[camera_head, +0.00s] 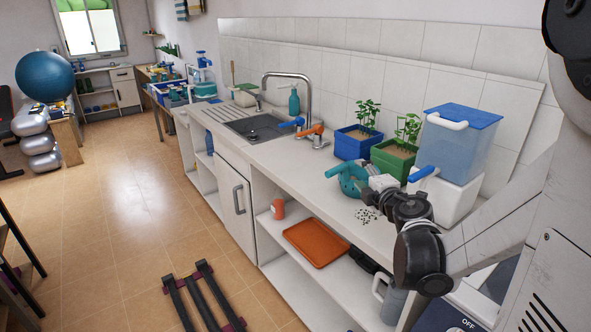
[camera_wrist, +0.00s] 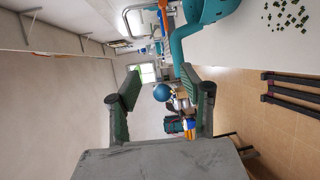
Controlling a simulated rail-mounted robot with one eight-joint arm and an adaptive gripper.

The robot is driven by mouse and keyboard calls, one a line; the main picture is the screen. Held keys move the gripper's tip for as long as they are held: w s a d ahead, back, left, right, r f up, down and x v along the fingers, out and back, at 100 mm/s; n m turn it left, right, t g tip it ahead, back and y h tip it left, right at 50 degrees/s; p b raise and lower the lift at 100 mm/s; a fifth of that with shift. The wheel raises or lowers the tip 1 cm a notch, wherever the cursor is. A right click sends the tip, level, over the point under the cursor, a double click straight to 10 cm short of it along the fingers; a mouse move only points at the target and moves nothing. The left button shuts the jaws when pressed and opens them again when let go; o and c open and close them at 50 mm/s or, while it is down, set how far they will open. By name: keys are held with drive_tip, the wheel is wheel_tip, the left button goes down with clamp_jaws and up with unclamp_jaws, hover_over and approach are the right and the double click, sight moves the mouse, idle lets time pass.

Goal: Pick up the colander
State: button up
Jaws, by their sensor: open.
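The teal colander (camera_head: 350,181) stands on the white counter, with a curved handle-like part. In the wrist view the colander (camera_wrist: 204,14) is cut off by the top edge, and its curved part reaches down close to the right-hand finger. My gripper (camera_head: 374,184) is beside the colander, on its right in the head view, and partly overlaps it there. In the wrist view my gripper's (camera_wrist: 161,78) fingers are wide apart with nothing between them. I cannot tell whether a finger touches the colander.
Dark pellets (camera_head: 367,216) lie on the counter (camera_head: 300,165) near the colander. Blue (camera_head: 352,145) and green (camera_head: 388,163) planters and a blue-lidded tank (camera_head: 457,145) stand behind. A sink (camera_head: 252,128) is further left. An orange tray (camera_head: 315,243) lies on the shelf below.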

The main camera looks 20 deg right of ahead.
sight(341, 171)
drive_tip(key=shift+n+g, duration=0.3)
drive_tip(key=shift+n, duration=0.2)
drive_tip(key=w+f, duration=0.1)
drive_tip(key=w, duration=0.1)
drive_tip(key=w+f, duration=0.1)
drive_tip(key=w, duration=0.2)
drive_tip(key=w+f, duration=0.1)
drive_tip(key=w, duration=0.2)
drive_tip(key=shift+w+d+f, duration=0.2)
drive_tip(key=shift+d, duration=0.05)
drive_tip(key=w, duration=0.1)
drive_tip(key=w+f, duration=0.1)
drive_tip(key=w, duration=0.2)
drive_tip(key=shift+a+f, duration=0.2)
drive_tip(key=shift+f, duration=0.05)
drive_tip(key=shift+w+f, duration=0.1)
drive_tip(key=shift+w, duration=0.4)
drive_tip(key=shift+c, duration=0.2)
clamp_jaws()
